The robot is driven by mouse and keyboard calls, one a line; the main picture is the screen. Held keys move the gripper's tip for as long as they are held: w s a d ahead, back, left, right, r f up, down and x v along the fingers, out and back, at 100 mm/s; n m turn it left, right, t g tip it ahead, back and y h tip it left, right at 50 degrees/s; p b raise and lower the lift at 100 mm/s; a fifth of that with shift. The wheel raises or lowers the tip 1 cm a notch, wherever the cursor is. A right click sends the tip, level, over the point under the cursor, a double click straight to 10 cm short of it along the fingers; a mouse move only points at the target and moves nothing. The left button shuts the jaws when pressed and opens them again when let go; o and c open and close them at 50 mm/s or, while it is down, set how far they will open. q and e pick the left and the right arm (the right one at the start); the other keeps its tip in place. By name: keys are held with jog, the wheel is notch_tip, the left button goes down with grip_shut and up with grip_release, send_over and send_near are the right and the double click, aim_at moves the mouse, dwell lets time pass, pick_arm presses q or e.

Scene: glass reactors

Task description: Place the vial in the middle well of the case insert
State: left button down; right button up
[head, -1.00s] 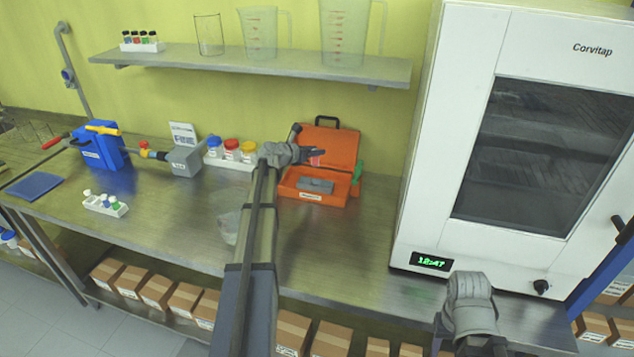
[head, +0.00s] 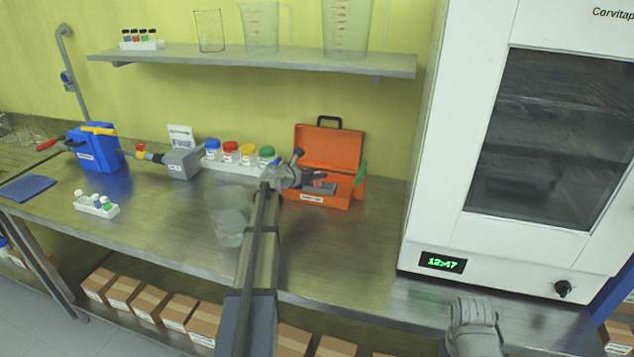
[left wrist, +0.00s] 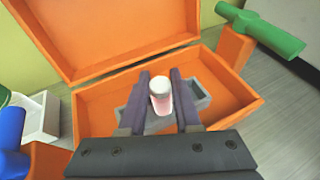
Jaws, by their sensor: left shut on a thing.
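The vial (left wrist: 161,90) has a white cap and a pinkish-red body. My left gripper (left wrist: 160,100) is shut on it, one finger on each side, in the left wrist view. The gripper and vial are over the grey insert (left wrist: 198,97) inside the open orange case (left wrist: 228,82). The fingers and vial hide much of the insert, so I cannot see its wells or whether the vial touches it. In the head view, my left gripper (head: 320,181) reaches into the case (head: 325,148) from the left. My right gripper (head: 474,326) is at the lower right, its fingers not visible.
A white rack of jars with coloured lids (head: 231,151) stands left of the case. A white cabinet (head: 480,240) stands to the right. A shelf (head: 250,60) with beakers runs above. A small vial rack (head: 97,207) sits at the bench's left.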

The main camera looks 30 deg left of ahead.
pick_arm(q)
jog(key=shift+f, duration=0.15)
jog(key=shift+f, duration=0.1)
jog(key=shift+f, duration=0.15)
jog(key=c, duration=0.6)
grip_release()
jog(key=shift+r, duration=0.2)
jog(key=shift+s+r+p, duration=0.1)
jog(key=shift+r+p, duration=0.1)
jog(key=shift+p, duration=0.1)
jog(key=p+v, duration=0.4)
jog(key=v, duration=0.7)
jog(key=shift+s, duration=0.4)
